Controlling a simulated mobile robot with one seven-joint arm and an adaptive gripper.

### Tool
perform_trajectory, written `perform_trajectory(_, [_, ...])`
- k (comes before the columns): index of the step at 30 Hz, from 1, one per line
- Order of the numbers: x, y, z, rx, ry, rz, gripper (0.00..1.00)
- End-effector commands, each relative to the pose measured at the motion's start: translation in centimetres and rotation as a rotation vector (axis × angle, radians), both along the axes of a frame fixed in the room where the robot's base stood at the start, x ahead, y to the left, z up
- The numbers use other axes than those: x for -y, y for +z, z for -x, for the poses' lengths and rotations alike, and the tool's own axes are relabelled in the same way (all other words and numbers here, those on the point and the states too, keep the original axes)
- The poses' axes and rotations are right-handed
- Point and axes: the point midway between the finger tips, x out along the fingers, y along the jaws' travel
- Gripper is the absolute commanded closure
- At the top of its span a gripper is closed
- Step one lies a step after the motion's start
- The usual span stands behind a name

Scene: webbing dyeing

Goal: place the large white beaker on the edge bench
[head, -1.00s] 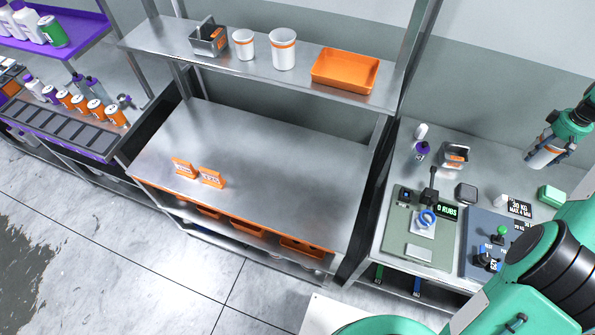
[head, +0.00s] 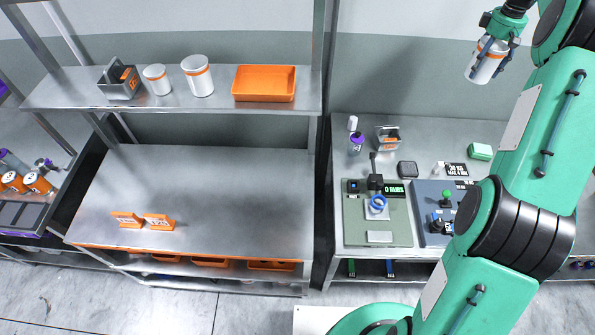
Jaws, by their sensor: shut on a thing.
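My gripper (head: 497,44) is at the upper right, shut on a white beaker (head: 484,66) with an orange band. It holds the beaker tilted, high above the right-hand bench. Two similar white beakers with orange bands, a larger one (head: 198,77) and a smaller one (head: 157,81), stand upright on the upper shelf. The size of the held beaker against these is hard to judge. The middle steel bench (head: 235,200) is below the shelf. Which bench is the edge bench I cannot tell; the sign lettering is too small to read.
Two orange signs (head: 143,221) stand at the middle bench's front left; the rest of its top is clear. The shelf (head: 75,93) also holds a grey bin (head: 120,85) and an orange tray (head: 263,83). The right bench (head: 365,128) carries devices and small items.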

Motion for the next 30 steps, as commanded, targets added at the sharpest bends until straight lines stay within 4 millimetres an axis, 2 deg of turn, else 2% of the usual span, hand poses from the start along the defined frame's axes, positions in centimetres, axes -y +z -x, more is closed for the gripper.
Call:
perform_trajectory(8, [-5.8, 1.5, 0.2, 0.002, 0.075, 0.001, 0.58])
perform_trajectory(14, [-12.1, 2.9, 1.2, 0.002, 0.159, 0.001, 0.58])
perform_trajectory(23, [-22.5, 4.9, 4.4, 0.000, 0.305, 0.000, 0.58])
perform_trajectory(30, [-30.1, 6.0, 8.0, 0.000, 0.422, -0.001, 0.58])
